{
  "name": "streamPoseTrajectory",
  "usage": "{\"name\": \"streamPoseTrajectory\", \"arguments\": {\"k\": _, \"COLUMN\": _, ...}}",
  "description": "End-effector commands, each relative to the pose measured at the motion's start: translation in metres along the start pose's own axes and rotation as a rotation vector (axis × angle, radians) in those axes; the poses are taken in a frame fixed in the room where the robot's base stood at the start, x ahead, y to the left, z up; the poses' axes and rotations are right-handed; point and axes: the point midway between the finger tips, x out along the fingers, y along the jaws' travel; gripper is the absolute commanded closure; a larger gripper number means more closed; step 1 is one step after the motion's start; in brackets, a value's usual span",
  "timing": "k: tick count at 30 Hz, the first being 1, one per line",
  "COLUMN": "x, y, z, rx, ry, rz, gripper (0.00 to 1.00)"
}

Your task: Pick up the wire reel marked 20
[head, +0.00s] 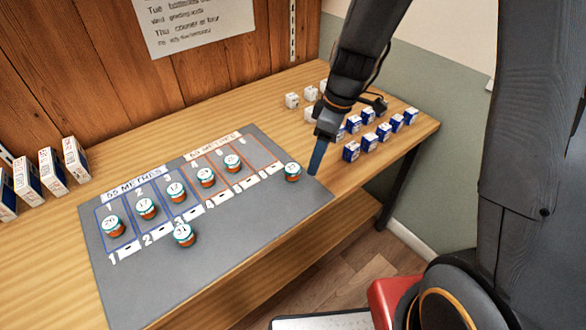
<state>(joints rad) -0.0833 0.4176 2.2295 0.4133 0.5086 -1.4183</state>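A wire reel with a pale top and orange-brown side (113,226) stands upright at the left end of the grey mat (250,226), in the box under 1. Its mark looks like 20, though the print is small. My gripper (317,160) points down near the mat's right end, far to the right of that reel. Its blue finger shows edge-on, so I cannot see whether it is open. Nothing shows held in it. A similar reel (293,172) stands just left of the fingertip, apart from it.
Reels marked about 17 (146,209) and 12 (177,192) stand beside it. One marked about 31 (185,236) stands in front, outside the boxes. Two more (206,177) (232,163) stand further right. Blue-and-white boxes (351,151) fill the table's right end; upright boxes (52,170) stand at left.

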Motion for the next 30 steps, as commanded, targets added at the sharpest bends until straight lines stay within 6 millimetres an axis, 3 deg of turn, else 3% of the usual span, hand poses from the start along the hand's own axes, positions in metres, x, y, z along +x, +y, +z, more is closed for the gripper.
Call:
{"name": "streamPoseTrajectory", "arguments": {"k": 4, "x": 0.013, "y": 0.011, "z": -0.025, "rx": -0.232, "ry": 0.036, "rz": -0.019, "gripper": 0.42}}
{"name": "streamPoseTrajectory", "arguments": {"k": 10, "x": 0.024, "y": 0.018, "z": -0.042, "rx": -0.406, "ry": 0.066, "rz": -0.023, "gripper": 0.42}}
{"name": "streamPoseTrajectory", "arguments": {"k": 30, "x": 0.075, "y": 0.019, "z": -0.055, "rx": -0.437, "ry": 0.069, "rz": -0.025, "gripper": 0.42}}
